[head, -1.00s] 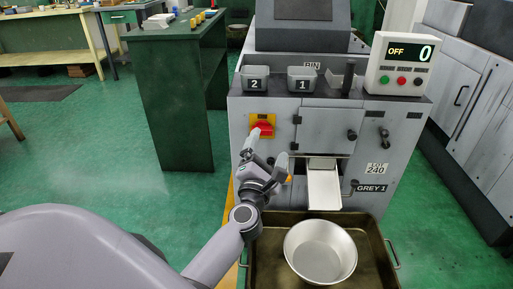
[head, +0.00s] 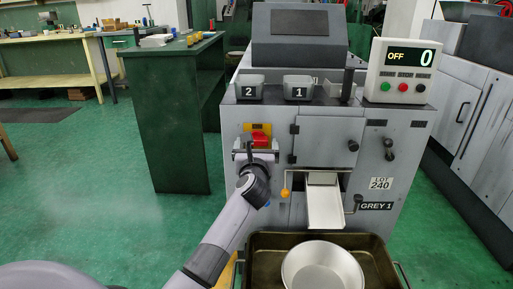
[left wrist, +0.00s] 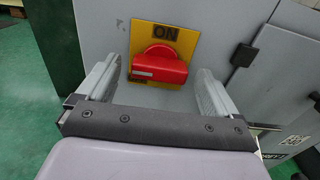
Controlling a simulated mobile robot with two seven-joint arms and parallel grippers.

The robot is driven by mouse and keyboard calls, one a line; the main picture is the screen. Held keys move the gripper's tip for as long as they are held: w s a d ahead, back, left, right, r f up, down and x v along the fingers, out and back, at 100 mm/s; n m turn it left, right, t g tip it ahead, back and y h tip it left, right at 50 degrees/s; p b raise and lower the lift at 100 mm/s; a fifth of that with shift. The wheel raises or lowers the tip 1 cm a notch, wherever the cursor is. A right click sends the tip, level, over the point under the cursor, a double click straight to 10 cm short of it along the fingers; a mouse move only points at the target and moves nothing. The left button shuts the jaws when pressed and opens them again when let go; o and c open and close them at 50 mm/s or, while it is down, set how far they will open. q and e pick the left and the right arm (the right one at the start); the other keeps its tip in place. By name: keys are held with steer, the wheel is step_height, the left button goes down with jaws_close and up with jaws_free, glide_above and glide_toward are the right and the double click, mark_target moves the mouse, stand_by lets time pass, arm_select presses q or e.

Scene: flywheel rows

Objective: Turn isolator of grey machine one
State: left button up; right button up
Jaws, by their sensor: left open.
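The isolator is a red knob (head: 261,139) on a yellow plate, at the upper left of the front of the grey machine (head: 325,133) labelled GREY 1. In the left wrist view the knob (left wrist: 160,66) has its bar lying roughly level, with a pale mark at its left end. The plate (left wrist: 186,42) reads ON above it. My left gripper (head: 256,149) is open in front of the isolator, one finger to each side of the knob. I see no contact; the gripper hides the plate's lower part in the head view. My right gripper is not in view.
The machine's display (head: 402,58) reads OFF and 0. A chute (head: 325,208) juts out above a metal bowl (head: 322,268) in a tray (head: 262,243). A small orange-ended lever (head: 285,192) is right of my gripper. A green bench (head: 165,115) stands left, with clear floor between.

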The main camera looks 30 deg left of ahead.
arm_select(q)
steer(key=shift+w+a, duration=0.35)
steer(key=shift+w, duration=0.2)
steer(key=c, duration=1.1)
steer(key=shift+o, duration=0.2)
steer(key=shift+r, duration=0.1)
